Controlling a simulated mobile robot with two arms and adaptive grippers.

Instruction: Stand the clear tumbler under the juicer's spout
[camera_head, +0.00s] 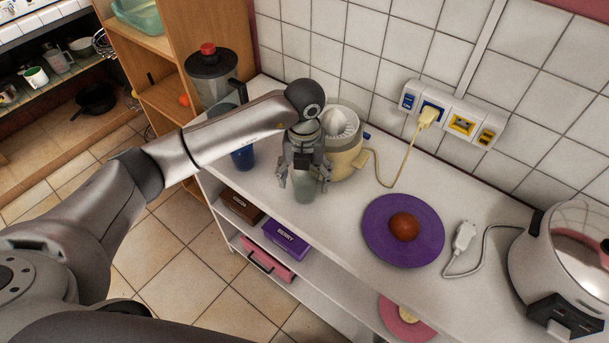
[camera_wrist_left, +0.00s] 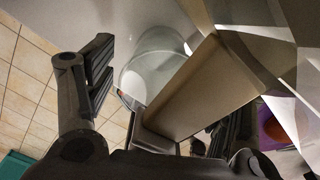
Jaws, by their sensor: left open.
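The clear tumbler (camera_head: 305,190) stands on the white counter, just in front of the juicer (camera_head: 350,165), which has a cream body and a white ribbed cone. The juicer's spout is hidden behind my wrist and gripper, so I cannot tell whether the tumbler is under it. My left gripper (camera_head: 304,181) is open, low over the counter, with a finger on each side of the tumbler. My right gripper is not in view.
A blender (camera_head: 212,75) and a blue cup (camera_head: 243,158) stand left of the juicer. A purple plate (camera_head: 375,235) with a reddish-brown ball (camera_head: 404,226), a loose plug (camera_head: 464,236) and a silver cooker (camera_head: 560,260) are to the right. The juicer's cord runs to a wall socket (camera_head: 430,113).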

